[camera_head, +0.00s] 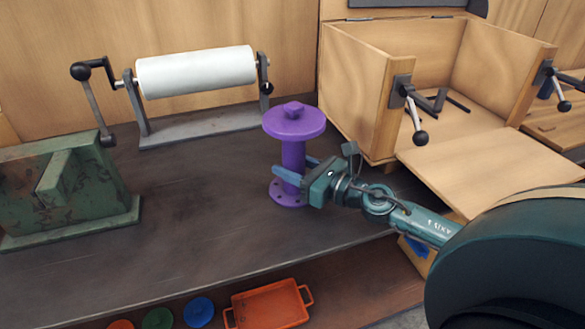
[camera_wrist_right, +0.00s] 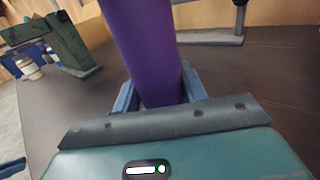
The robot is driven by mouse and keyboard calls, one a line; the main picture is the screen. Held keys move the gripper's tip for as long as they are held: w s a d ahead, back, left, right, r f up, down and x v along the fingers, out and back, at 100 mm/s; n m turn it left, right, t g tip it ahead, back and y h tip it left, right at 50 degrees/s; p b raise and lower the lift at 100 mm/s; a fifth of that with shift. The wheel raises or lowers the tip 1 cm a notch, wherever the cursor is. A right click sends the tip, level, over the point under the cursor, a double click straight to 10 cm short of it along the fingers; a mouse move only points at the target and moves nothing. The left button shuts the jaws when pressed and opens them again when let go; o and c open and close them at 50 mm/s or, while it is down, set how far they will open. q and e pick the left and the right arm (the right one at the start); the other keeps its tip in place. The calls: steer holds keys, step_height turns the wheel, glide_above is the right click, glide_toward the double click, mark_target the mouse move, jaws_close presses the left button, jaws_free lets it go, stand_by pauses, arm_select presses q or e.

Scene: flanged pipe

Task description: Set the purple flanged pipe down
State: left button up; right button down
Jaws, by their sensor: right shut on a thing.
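The purple flanged pipe (camera_head: 293,155) stands upright at the middle of the dark bench top in the head view, with a wide flange on top and a smaller drilled flange at the bottom. My right gripper (camera_head: 292,172) comes in from the right and is shut around its stem, just above the lower flange. In the right wrist view the purple stem (camera_wrist_right: 146,50) fills the space between the blue fingers. I cannot tell for sure whether the lower flange touches the bench. My left gripper is not in view.
A white roller on a crank stand (camera_head: 195,75) is behind to the left. A green block (camera_head: 65,190) stands at the left. An open wooden box (camera_head: 355,95) with clamp handles is close on the right. The dark bench (camera_head: 190,190) is clear left of the pipe; an orange tray (camera_head: 268,305) lies below its front edge.

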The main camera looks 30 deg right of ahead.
steer(key=shift+r, duration=0.15)
steer(key=c, duration=0.8)
jaws_free()
steer(key=shift+f, duration=0.25)
